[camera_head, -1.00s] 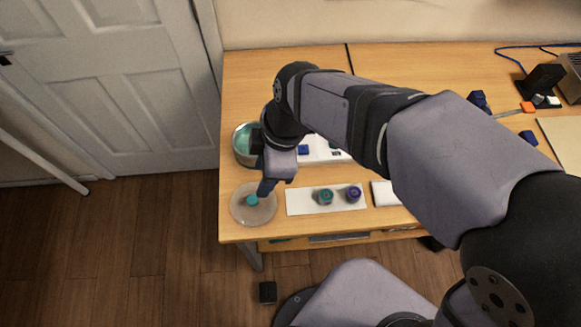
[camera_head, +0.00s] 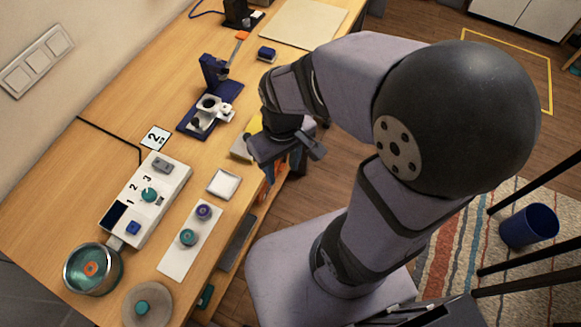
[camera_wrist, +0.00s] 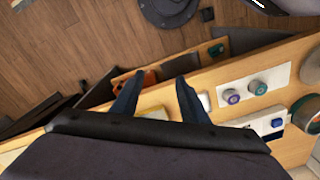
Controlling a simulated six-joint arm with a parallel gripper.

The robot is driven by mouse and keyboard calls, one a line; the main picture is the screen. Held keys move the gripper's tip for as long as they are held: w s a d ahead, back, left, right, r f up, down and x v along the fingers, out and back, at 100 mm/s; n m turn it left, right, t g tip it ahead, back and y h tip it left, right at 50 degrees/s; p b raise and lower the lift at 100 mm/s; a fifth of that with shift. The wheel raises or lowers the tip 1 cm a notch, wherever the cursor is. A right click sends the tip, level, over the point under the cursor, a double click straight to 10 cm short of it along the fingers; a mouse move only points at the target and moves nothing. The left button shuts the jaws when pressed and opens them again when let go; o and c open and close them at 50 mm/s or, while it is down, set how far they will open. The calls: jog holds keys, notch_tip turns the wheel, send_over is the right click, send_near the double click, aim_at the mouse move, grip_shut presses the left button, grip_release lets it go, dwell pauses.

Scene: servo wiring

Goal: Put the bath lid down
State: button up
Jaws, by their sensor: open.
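The bath lid (camera_head: 147,295) is a round translucent disc with a teal knob (camera_head: 142,307). It lies flat on the wooden table at the near left corner. It also shows at the right edge of the wrist view (camera_wrist: 312,66). The bath (camera_head: 105,280) is a round metal pot just behind it, uncovered, with teal contents and an orange piece inside. My gripper (camera_wrist: 155,90) is open, with nothing between its fingers. It is over the table's front edge, well away from the lid.
A white mat (camera_head: 174,262) holds a teal and a purple piece. Behind it is a white control box (camera_head: 165,203). A small white tray (camera_head: 223,184) and a blue stand (camera_head: 225,95) are nearer my gripper. Drawers are below the front edge. A blue bin (camera_head: 529,228) stands on the floor.

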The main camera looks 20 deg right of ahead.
jog(key=d+m, duration=0.1)
jog(key=s+d+m, duration=0.1)
jog(key=d+m, duration=0.1)
jog(key=d, duration=0.1)
jog(key=shift+s+f, duration=0.35)
jog(key=shift+s, duration=0.05)
